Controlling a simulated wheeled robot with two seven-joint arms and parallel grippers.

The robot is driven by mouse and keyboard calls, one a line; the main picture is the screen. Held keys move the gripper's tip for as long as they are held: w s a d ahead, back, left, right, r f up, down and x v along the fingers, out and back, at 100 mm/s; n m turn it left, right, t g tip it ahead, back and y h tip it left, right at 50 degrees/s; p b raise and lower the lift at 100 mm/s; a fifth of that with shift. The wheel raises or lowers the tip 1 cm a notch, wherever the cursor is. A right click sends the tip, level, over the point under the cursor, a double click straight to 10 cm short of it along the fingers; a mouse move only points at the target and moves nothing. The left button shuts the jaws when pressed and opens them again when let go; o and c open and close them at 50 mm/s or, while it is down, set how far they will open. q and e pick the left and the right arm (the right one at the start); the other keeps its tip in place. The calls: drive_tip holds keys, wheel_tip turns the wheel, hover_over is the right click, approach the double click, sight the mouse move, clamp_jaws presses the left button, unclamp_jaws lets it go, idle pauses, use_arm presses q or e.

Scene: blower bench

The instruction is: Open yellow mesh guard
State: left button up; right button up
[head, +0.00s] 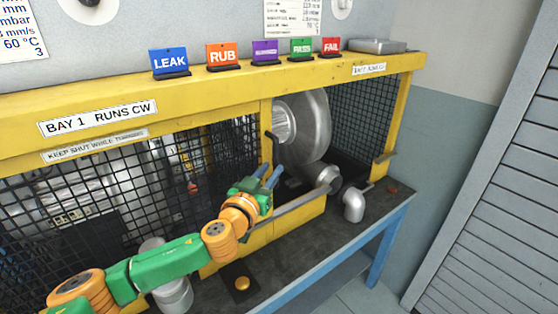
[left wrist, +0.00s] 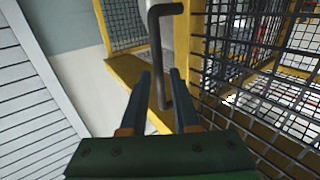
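The yellow mesh guard (head: 222,152) is a black wire grid in a yellow frame across the left bay; it looks shut. Its mesh also fills the right of the left wrist view (left wrist: 235,75). A dark bent bar handle (left wrist: 156,45) stands by the guard's yellow edge; its upper end shows in the head view (head: 270,136). My left gripper (head: 273,174) is just below the handle's upper end. In the left wrist view its fingers (left wrist: 163,76) are apart, with the handle's lower part between or just beyond them; contact cannot be told. My right gripper is not in view.
A grey blower (head: 308,128) with pipe elbows (head: 353,205) sits in the right bay, which looks open in front. Coloured signs (head: 222,56) stand on the yellow top beam (head: 190,89). A brass button (head: 242,284) lies near the bench front. A shutter (head: 500,190) stands at the right.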

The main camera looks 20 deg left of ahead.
sight(275, 166)
use_arm(q)
drive_tip(key=shift+w+d+f+p, duration=0.1)
drive_tip(key=shift+w+d+p, duration=0.05)
drive_tip(key=shift+w, duration=0.9)
drive_tip(key=shift+w+d+f+p, duration=0.1)
drive_tip(key=shift+w+d+p, duration=0.05)
drive_tip(key=shift+w, duration=0.85)
drive_tip(key=shift+s+a+r, duration=0.1)
drive_tip(key=shift+s, duration=0.05)
clamp_jaws()
